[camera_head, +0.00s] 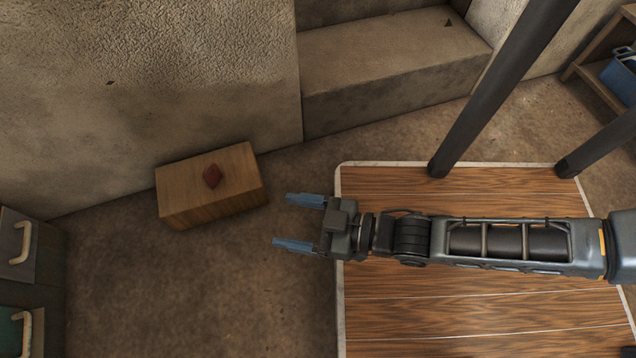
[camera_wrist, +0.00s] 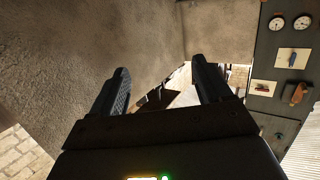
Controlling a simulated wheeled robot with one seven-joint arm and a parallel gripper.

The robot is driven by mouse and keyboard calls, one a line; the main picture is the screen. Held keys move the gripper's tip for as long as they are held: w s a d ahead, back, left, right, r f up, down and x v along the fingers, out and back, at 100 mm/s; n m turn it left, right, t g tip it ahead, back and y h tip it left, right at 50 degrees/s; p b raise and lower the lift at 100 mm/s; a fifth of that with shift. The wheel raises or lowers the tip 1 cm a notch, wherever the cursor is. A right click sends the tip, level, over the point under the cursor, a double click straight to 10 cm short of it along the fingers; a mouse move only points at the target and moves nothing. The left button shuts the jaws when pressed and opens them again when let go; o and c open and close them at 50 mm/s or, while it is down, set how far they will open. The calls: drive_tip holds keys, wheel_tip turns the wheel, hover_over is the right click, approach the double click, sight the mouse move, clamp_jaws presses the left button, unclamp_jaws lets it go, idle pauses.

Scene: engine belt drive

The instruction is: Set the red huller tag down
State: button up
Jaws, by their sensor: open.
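A wooden platform with a pale edge (camera_head: 420,330) lies under my arm, with dark posts (camera_head: 497,90) at its far side. A drawer cabinet (camera_head: 35,270) stands at the left. A gauge panel (camera_wrist: 285,60) shows in the wrist view. Floor between block and cabinet is clear.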

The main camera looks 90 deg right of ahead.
drive_tip(key=s+a+r+n+y, duration=0.1)
drive_tip(key=s+r, duration=0.1)
drive_tip(key=r, duration=0.6)
drive_tip(key=s+a+r+n+y, duration=0.1)
drive_tip(key=s+r+y, duration=0.1)
drive_tip(key=r, duration=0.6)
drive_tip(key=shift+r+g+y, duration=0.3)
drive_tip(key=shift+r+g, duration=0.1)
wheel_tip(320, 180, up, 35)
drive_tip(key=p, duration=3.5)
drive_tip(key=shift+r, duration=0.15)
